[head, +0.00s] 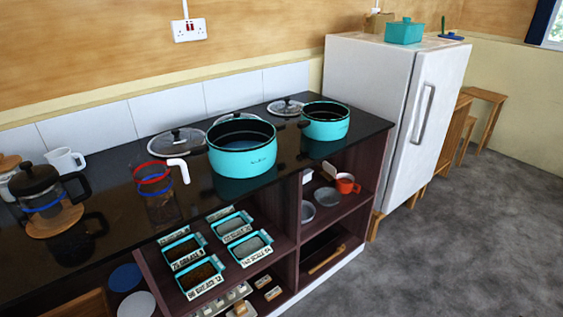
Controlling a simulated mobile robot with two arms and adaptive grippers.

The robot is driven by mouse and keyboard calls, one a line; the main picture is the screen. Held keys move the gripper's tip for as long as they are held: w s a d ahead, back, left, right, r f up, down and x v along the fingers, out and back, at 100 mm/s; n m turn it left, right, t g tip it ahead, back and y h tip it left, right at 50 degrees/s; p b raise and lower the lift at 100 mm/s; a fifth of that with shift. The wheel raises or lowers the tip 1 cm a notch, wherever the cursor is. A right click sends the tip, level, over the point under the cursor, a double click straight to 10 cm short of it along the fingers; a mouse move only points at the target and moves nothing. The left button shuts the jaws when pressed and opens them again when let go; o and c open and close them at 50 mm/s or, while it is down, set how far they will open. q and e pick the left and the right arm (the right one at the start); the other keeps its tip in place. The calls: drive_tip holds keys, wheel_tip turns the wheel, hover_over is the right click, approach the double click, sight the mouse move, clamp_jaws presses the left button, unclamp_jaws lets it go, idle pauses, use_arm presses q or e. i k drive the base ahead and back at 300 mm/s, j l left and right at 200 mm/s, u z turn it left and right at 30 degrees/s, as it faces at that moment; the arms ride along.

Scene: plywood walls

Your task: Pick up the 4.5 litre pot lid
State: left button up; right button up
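Glass pot lids with dark knobs lie on the black worktop in the head view. One lid (176,142) lies left of the large turquoise pot (243,160). Another lid (237,117) lies behind that pot and is partly hidden by it. A smaller lid (285,107) lies behind and left of the smaller turquoise pot (326,127). I cannot read a size on any lid, so I cannot tell which is the 4.5 litre one. Both pots are uncovered. Neither of my grippers is in view.
A cafetiere (38,188), a white mug (66,161) and a glass jug with red and blue bands (154,180) stand left on the worktop (110,225). Open shelves below hold labelled trays (200,276). A white fridge (370,95) stands right. Grey floor (450,240) is clear.

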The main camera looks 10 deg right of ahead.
sight(175, 143)
drive_tip(key=i, duration=1.55)
